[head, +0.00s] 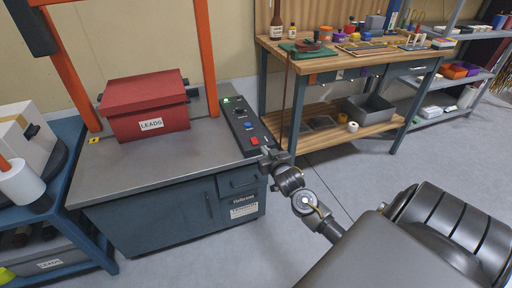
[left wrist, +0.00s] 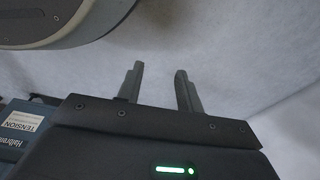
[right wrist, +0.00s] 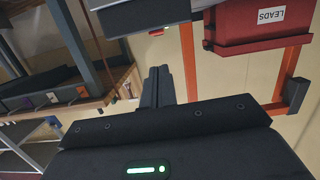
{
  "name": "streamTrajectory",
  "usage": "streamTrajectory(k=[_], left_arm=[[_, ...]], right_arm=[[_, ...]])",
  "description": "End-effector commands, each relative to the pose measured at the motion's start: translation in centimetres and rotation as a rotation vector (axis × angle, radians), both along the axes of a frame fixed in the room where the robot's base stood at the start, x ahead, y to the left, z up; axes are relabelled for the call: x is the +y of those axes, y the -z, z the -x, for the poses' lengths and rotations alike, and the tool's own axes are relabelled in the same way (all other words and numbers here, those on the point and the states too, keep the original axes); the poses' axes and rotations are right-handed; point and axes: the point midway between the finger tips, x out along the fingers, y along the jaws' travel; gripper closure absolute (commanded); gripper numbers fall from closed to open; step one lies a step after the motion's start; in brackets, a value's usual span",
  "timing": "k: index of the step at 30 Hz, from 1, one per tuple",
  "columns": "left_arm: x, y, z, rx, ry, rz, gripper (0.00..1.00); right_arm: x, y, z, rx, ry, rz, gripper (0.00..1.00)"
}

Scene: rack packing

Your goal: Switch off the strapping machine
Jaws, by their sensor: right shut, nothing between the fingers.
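The strapping machine (head: 150,165) is a steel-topped blue cabinet with an orange arch. Its dark control panel (head: 243,128) lies along the right edge of the top, with a lit green light at the far end, a blue control and a red switch (head: 254,141) at the near end. My right gripper (head: 268,156) is shut and empty just beside the panel's near end, close to the red switch; I cannot tell if it touches. Its closed fingers (right wrist: 158,85) show in the right wrist view. My left gripper (left wrist: 160,88) is open and empty; the head view does not show it.
A red LEADS box (head: 145,108) sits on the machine top under the arch. A wooden workbench (head: 340,62) with tools stands behind on the right, a grey shelf (head: 465,80) beyond it. A blue cart (head: 62,185) stands at left. The floor between machine and bench is clear.

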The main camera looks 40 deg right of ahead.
Motion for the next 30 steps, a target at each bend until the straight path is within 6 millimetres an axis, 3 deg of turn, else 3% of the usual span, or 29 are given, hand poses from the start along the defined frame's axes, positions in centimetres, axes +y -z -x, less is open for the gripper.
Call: streamTrajectory(k=[3, 5, 17, 23, 30], left_arm=[[0.0, -0.2, -0.4, -0.004, -0.001, 0.000, 0.64], [0.0, -0.4, -0.4, -0.004, -0.001, 0.000, 0.64], [-0.1, -0.5, -0.5, -0.005, -0.001, 0.000, 0.64], [-0.3, -1.0, -0.8, -0.010, -0.001, 0.003, 0.64], [-0.7, -2.5, -1.7, -0.021, -0.005, 0.010, 0.64]], right_arm=[[-0.2, -2.3, -0.2, -0.054, 0.004, -0.002, 1.00], [-0.2, -2.8, -0.2, -0.062, 0.005, -0.003, 1.00], [-0.4, -2.7, -0.8, -0.061, 0.005, -0.002, 1.00], [-1.4, -2.3, -3.6, -0.061, 0.005, 0.000, 1.00], [-3.1, -1.6, -8.3, -0.060, 0.005, -0.002, 1.00]])
